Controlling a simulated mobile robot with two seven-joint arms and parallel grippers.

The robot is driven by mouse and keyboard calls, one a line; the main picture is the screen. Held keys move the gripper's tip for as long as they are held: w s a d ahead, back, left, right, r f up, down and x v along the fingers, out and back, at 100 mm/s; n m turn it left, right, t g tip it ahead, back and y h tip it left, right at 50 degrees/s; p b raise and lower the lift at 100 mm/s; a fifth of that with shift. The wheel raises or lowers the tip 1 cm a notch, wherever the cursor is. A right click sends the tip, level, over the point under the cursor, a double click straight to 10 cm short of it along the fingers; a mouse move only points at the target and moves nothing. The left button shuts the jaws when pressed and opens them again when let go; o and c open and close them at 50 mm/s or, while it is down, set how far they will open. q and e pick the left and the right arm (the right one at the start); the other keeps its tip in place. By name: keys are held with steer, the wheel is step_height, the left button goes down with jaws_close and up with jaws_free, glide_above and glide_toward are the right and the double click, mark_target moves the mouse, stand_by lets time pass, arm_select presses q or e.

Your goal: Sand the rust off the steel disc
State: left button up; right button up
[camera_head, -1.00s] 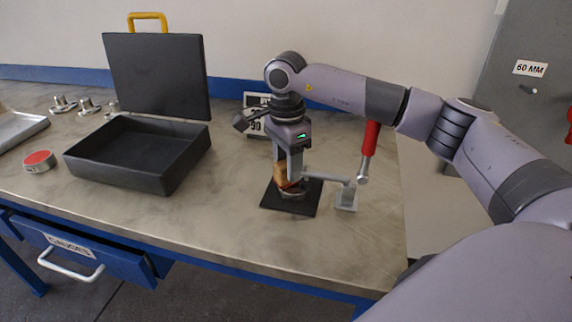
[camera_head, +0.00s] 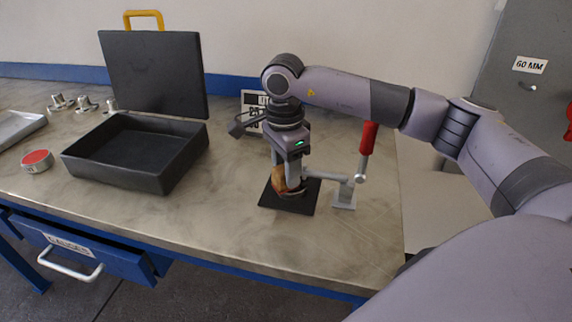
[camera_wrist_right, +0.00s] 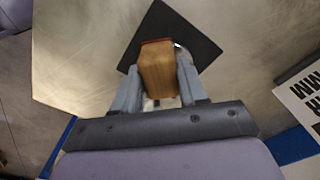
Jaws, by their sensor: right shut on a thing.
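My right gripper (camera_head: 284,176) points down over the black mat (camera_head: 307,203) and is shut on a wooden sanding block (camera_head: 279,181). In the right wrist view the block (camera_wrist_right: 165,76) sits between the two fingers, with a reddish layer along its far edge. The steel disc (camera_head: 294,193) lies on the mat under the block, mostly hidden by the block and fingers. Its rust cannot be made out. Whether the block touches the disc is hard to tell. My left gripper is not in view.
A toggle clamp (camera_head: 345,193) with a red handle (camera_head: 368,138) stands right beside the mat, its arm reaching to the disc. An open black case (camera_head: 135,152), a red-topped tin (camera_head: 37,161) and flanged metal parts (camera_head: 86,105) are left. The front bench is clear.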

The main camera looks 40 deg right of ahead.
steer(key=shift+r+p, duration=2.05)
steer(key=shift+r, duration=0.95)
steer(key=shift+r, duration=0.1)
steer(key=shift+r+p, duration=1.05)
steer(key=shift+r, duration=0.45)
steer(key=shift+a+f, duration=0.1)
steer(key=shift+f, duration=0.05)
